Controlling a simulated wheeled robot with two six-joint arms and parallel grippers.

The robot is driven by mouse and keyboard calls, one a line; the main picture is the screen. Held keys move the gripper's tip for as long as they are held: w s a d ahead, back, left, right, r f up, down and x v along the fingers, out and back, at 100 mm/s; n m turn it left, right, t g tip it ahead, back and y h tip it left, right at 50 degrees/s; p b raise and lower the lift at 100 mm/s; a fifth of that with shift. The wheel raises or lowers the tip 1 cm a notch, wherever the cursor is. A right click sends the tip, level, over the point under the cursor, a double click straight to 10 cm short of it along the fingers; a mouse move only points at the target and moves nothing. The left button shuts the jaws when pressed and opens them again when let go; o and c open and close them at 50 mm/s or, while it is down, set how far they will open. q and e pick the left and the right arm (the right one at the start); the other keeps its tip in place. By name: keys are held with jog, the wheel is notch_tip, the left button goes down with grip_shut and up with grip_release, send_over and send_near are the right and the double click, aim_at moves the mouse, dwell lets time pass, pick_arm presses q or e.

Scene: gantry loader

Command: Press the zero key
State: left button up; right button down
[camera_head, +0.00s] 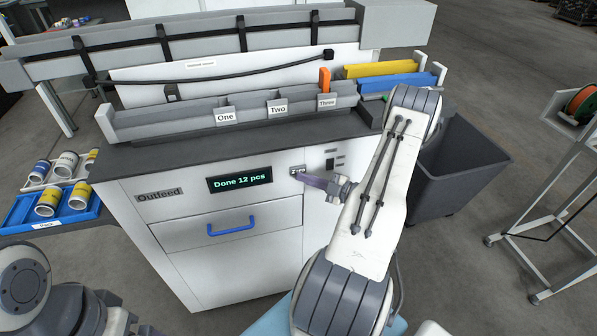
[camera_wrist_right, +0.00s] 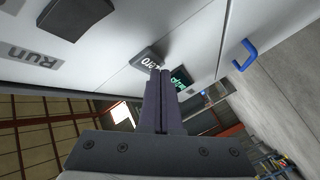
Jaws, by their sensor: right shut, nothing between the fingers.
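The zero key (camera_head: 297,169) is a small grey key with a dark label on the front of the white outfeed cabinet, just right of the display. In the right wrist view the key (camera_wrist_right: 146,57) is just beyond the fingertips, its label partly hidden by them. My right gripper (camera_head: 303,178) is shut and empty, its dark fingers pointing at the key's lower edge. In the wrist view the fingertips (camera_wrist_right: 160,72) look very near the key; I cannot tell whether they touch. The display (camera_head: 240,179) reads "Done 12 pcs". Part of my left arm shows at lower left; its jaws are unclear.
A blue drawer handle (camera_head: 231,226) sticks out below the display. Bins labelled One, Two and Three (camera_head: 327,101) stand on top. A blue tray (camera_head: 84,213) with several cans is at left, and a dark open bin (camera_head: 457,160) at right.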

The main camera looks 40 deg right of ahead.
jog(key=shift+w+d, duration=0.2)
jog(key=shift+w, duration=0.2)
dwell(0.6)
jog(key=shift+s, duration=0.15)
jog(key=shift+s+a, duration=0.35)
jog(key=shift+s, duration=0.2)
jog(key=shift+s, duration=0.1)
jog(key=s+a, duration=0.1)
jog(key=s, duration=0.1)
jog(key=s+a, duration=0.1)
jog(key=s, duration=0.1)
jog(key=shift+s+a, duration=0.15)
jog(key=shift+a, duration=0.05)
dwell(0.4)
dwell(0.6)
